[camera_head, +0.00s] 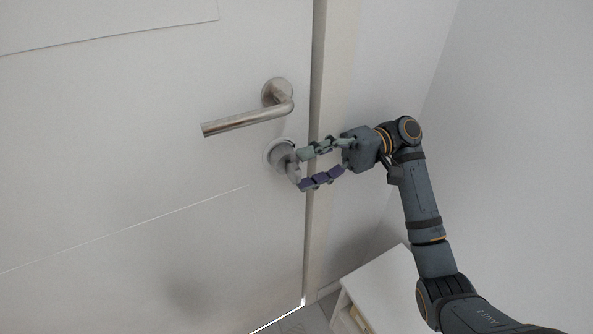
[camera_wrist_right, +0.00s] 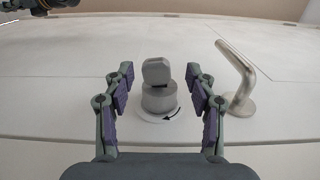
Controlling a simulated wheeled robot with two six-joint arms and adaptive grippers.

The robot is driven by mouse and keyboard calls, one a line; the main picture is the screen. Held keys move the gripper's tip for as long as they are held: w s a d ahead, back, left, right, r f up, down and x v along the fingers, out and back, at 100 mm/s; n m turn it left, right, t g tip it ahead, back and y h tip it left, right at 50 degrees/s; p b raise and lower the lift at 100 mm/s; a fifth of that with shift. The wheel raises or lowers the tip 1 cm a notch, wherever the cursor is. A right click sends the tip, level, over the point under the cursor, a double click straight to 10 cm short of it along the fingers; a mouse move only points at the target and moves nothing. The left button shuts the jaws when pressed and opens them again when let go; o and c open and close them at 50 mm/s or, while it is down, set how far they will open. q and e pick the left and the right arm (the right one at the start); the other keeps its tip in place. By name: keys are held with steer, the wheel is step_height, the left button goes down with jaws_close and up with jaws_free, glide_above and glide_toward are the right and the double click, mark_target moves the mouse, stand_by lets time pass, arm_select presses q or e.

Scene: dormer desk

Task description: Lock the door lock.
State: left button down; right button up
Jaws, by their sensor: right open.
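The door lock (camera_head: 279,154) is a round grey knob on a pale disc, set in the white door (camera_head: 120,160) just below the lever handle. In the right wrist view the lock knob (camera_wrist_right: 157,84) stands between my open fingers, with a gap on each side, and a black curved arrow is marked on its disc. My right gripper (camera_head: 298,168) is open at the lock, its fingers above and below the knob; it also shows in the right wrist view (camera_wrist_right: 160,86). Part of the knob is hidden by the fingers in the head view. My left gripper is not in view.
A metal lever handle (camera_head: 245,117) juts out just above the lock and shows beside my fingers in the right wrist view (camera_wrist_right: 238,78). The door frame (camera_head: 335,70) is to the right. A white cabinet (camera_head: 385,290) stands low at the right, below my arm.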

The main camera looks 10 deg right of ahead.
steer(key=v, duration=0.8)
steer(key=shift+w+d, duration=0.15)
steer(key=shift+d, duration=0.2)
